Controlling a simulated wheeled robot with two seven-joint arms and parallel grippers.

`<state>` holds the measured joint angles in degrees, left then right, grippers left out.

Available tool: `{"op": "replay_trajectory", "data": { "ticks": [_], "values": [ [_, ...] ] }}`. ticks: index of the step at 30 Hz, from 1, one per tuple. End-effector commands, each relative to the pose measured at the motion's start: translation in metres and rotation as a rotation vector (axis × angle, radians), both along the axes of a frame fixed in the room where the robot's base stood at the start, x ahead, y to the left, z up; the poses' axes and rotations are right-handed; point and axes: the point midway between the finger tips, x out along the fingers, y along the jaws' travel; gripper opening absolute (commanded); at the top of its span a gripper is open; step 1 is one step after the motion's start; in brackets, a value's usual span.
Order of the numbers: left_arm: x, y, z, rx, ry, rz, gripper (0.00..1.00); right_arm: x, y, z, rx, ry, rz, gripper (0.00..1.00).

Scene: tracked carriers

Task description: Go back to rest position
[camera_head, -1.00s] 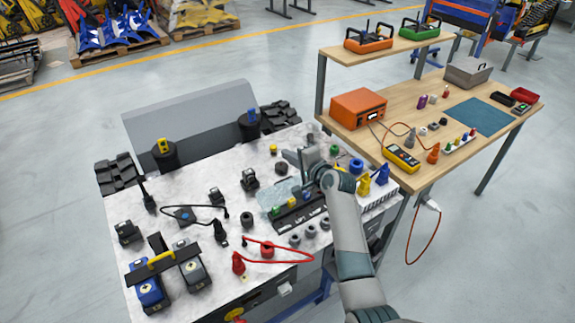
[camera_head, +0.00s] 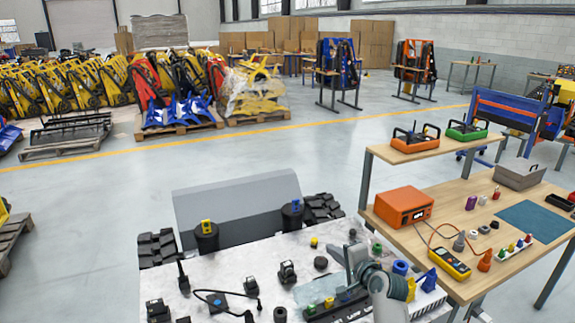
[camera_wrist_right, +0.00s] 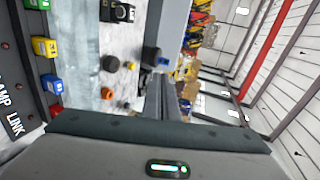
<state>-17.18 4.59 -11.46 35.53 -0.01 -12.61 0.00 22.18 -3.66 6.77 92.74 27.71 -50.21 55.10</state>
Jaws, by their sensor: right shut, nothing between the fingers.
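My right gripper (camera_head: 345,260) is at the lower middle of the head view, above the right part of the white-grey worktop (camera_head: 255,260). It is shut and empty. In the right wrist view its closed fingers (camera_wrist_right: 168,95) point away over the worktop. My right arm (camera_head: 385,295) comes in from the bottom of the head view. Its forearm is mostly cut off. My left arm and gripper are not in view.
Black connectors (camera_head: 287,272), a black block with coloured plugs (camera_head: 330,305) and blue and yellow cones (camera_head: 429,280) stand close around the gripper. A wooden table (camera_head: 450,215) with an orange box (camera_head: 403,208) is at right. Open floor (camera_head: 110,200) lies at left.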

Motion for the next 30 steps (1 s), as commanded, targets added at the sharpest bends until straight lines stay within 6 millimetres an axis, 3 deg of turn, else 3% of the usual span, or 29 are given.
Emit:
{"op": "replay_trajectory", "data": {
  "ticks": [5,8,12,18,24,30],
  "values": [
    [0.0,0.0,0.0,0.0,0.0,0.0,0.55,-0.041,-0.003,-0.039,-0.146,0.044,0.049,0.0],
    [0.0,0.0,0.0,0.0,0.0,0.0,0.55,-0.08,-0.006,-0.07,-0.277,0.084,0.101,0.0],
    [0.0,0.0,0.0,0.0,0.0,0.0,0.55,-0.149,-0.011,-0.114,-0.486,0.15,0.206,0.0],
    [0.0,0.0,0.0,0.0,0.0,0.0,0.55,-0.257,-0.019,-0.159,-0.766,0.245,0.389,0.0],
    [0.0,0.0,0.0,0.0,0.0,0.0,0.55,-0.365,-0.028,-0.182,-0.998,0.334,0.597,0.0],
    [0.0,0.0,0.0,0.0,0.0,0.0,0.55,-0.435,-0.035,-0.185,-1.13,0.386,0.748,0.0]
  ]
}}
